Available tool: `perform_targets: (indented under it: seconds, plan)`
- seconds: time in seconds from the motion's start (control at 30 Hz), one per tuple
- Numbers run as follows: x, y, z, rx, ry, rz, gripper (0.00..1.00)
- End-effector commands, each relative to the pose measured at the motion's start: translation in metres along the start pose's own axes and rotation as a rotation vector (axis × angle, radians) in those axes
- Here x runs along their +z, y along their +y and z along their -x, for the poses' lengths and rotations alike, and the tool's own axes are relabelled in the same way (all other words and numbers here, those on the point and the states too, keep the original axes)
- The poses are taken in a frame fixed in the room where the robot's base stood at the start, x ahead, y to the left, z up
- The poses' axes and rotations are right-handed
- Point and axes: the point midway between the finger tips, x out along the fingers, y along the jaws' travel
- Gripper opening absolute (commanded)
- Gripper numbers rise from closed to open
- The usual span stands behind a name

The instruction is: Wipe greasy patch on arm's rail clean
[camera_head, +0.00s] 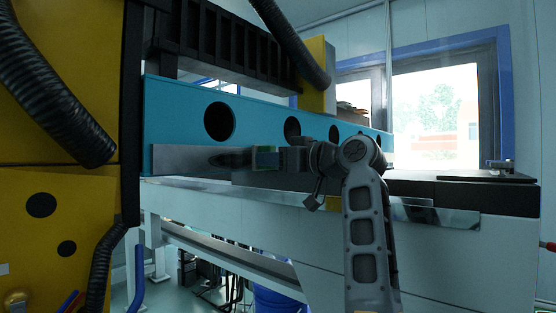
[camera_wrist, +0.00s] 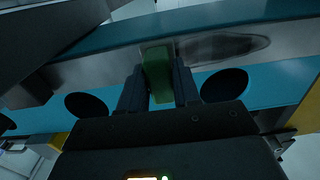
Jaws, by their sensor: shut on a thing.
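The arm's rail is a grey metal strip (camera_head: 178,158) along the lower part of a blue beam. It also crosses the wrist view (camera_wrist: 100,68). A dark smeared greasy patch (camera_head: 232,158) is on the rail, just left of my gripper in the head view; in the wrist view the patch (camera_wrist: 225,46) lies right of the fingers. My gripper (camera_head: 270,158) is shut on a green block-like wiping pad (camera_wrist: 158,75), held between both fingers (camera_wrist: 159,88). The pad's far end is at the rail beside the patch. I cannot tell whether it touches.
The blue beam (camera_head: 172,105) has several round dark holes. A yellow machine body (camera_head: 60,210) with black hoses (camera_head: 50,95) stands at left. A pale ledge (camera_head: 220,187) runs below the rail. A dark flat surface (camera_head: 450,185) lies at right, before the windows.

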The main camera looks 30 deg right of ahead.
Motion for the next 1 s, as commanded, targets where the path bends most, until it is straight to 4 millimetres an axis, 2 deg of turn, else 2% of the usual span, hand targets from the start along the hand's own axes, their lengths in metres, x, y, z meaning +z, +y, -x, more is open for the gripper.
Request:
perform_targets:
  seconds: [0.27,0.6,1.0]
  plan:
    - [0.000,-0.010,0.000,0.000,0.000,-0.001,0.07]
    - [0.000,-0.037,-0.003,-0.003,0.000,0.001,0.07]
    - [0.000,-0.057,-0.004,-0.007,-0.001,0.002,0.07]
